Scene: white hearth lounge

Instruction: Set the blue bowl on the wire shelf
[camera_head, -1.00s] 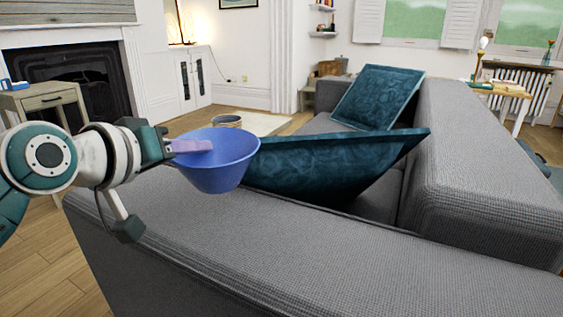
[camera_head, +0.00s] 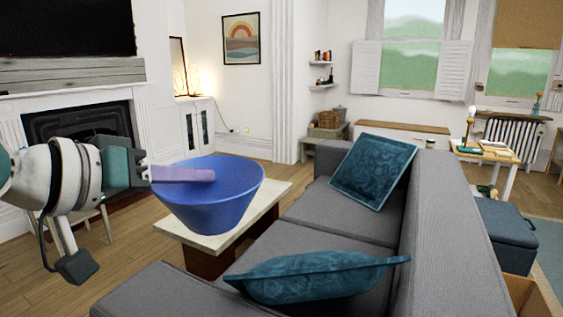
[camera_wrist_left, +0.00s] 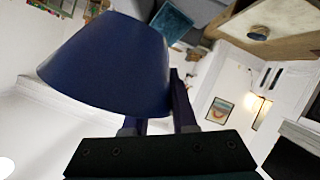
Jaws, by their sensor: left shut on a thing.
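The blue bowl (camera_head: 222,205) hangs upright in the air, left of the middle of the head view. My left gripper (camera_head: 205,174) is shut on its rim from the left, with a lilac finger showing against the bowl's inside. In the left wrist view the dark blue outside of the bowl (camera_wrist_left: 115,65) fills the upper left and hides part of the fingers. I cannot make out a wire shelf for certain; small white wall shelves (camera_head: 322,87) show in the far corner. My right gripper is not in view.
A pale-topped low table (camera_head: 262,213) stands beyond the bowl. The grey sofa (camera_head: 440,240) with teal cushions (camera_head: 372,170) fills the right and front. A fireplace (camera_head: 85,120) is at the left.

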